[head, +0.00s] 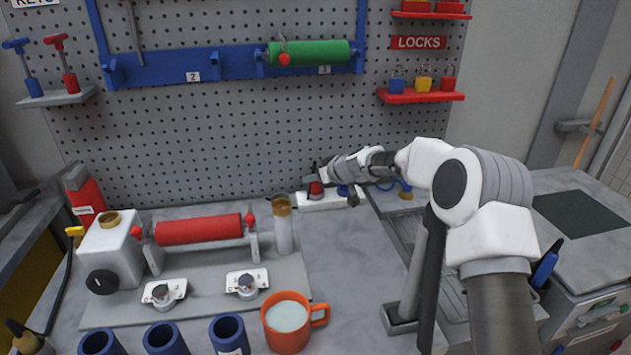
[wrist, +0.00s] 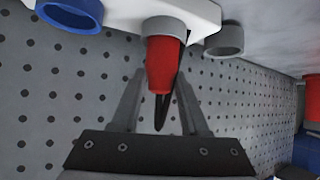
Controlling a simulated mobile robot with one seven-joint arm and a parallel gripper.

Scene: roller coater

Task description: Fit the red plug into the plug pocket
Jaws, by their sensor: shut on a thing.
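The red plug (wrist: 164,66) is between the fingers of my gripper (wrist: 158,84) in the wrist view. Its far end meets a grey collar (wrist: 165,27) at the white block (wrist: 125,12). I cannot tell whether this collar is the pocket's rim or part of the plug, nor how deep the plug sits. A black piece runs behind the plug. In the head view the red plug (head: 316,188) shows small beside my gripper (head: 322,183), just over the white block (head: 325,203) by the pegboard.
On the block, a blue ring (wrist: 72,12) and an empty-looking grey ring (wrist: 224,40) flank the plug. A bench fixture with a red roller (head: 200,229), an orange mug (head: 287,335) and blue cups (head: 165,338) stand left of my arm. Bare bench lies between mug and block.

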